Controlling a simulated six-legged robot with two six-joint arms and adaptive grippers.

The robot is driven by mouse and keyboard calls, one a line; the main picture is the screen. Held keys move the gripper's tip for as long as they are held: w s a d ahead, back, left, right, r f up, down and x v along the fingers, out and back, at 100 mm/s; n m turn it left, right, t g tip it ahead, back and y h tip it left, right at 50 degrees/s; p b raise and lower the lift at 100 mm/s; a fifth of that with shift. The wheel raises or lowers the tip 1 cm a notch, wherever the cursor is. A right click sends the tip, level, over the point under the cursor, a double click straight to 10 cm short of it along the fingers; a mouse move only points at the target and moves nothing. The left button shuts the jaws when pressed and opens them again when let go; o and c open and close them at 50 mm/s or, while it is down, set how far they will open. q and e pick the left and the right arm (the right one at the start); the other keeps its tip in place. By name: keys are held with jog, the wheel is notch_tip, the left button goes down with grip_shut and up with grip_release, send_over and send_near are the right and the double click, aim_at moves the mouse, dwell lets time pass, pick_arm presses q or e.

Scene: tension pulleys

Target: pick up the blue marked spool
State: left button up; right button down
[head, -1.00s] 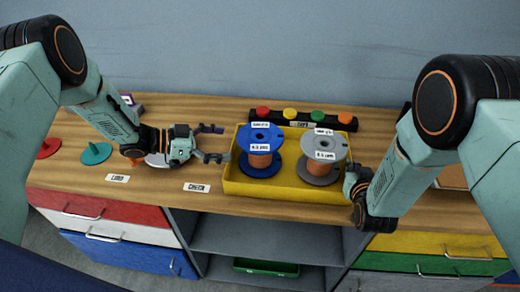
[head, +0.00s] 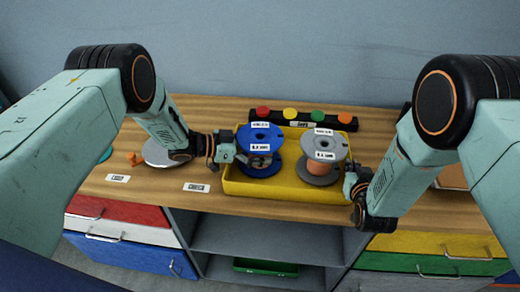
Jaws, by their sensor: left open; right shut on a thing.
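The blue marked spool (head: 261,138) stands upright in the left part of the yellow tray (head: 285,190), with white labels on its top flange and front. My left gripper (head: 250,157) is open at the spool's left side, its fingers reaching in between the two flanges around the copper-coloured core, which they mostly hide. A grey spool (head: 323,146) with white labels stands upright in the right part of the tray. My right gripper (head: 352,180) is at the tray's right end, shut on the yellow tray there; its fingertips are largely hidden by its own arm.
A black bar with red, yellow, green and orange buttons (head: 290,114) stands behind the tray. A grey disc (head: 160,153) and an orange piece (head: 135,159) lie to the left. White label cards (head: 196,188) lie near the front edge. Open shelves and coloured drawers (head: 122,233) are below.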

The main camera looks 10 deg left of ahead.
pick_arm(q)
jog(key=shift+c, duration=0.2)
jog(key=c, duration=1.8)
jog(key=shift+r, duration=0.1)
